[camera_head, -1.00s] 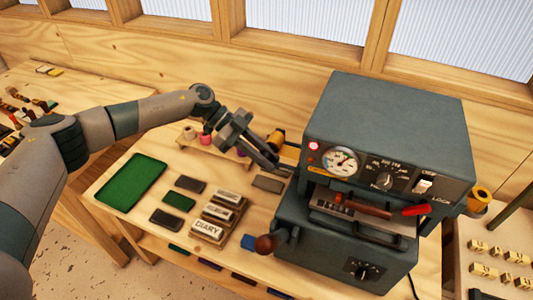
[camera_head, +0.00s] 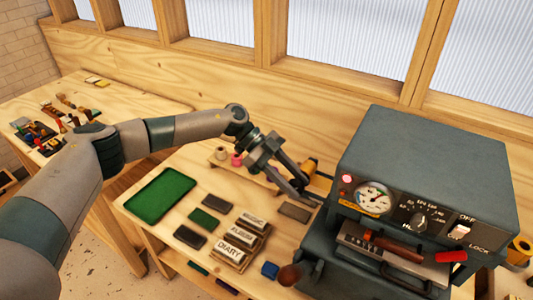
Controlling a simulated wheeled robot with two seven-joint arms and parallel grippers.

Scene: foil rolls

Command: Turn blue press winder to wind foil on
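The blue-grey press (camera_head: 425,150) stands on the wooden bench at the right, with a dial gauge (camera_head: 372,197), knobs and a lit red lamp on its front. A gold foil roll (camera_head: 310,166) shows at the press's left side, just behind my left gripper. Another gold roll (camera_head: 520,250) sits at the press's right side. My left gripper (camera_head: 305,196) is at the press's left side, its fingers pointing down to the right beside the gold roll. Its fingertips are close to the press, and I cannot tell whether they hold anything. My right gripper is not in view.
A green tray (camera_head: 160,194) lies on the bench at the left. Dark and green blocks and stamps marked DIARY (camera_head: 232,252) lie between tray and press. Pink and pale spools (camera_head: 236,160) stand on a small rack behind. A brown knob (camera_head: 289,275) sticks out low in front.

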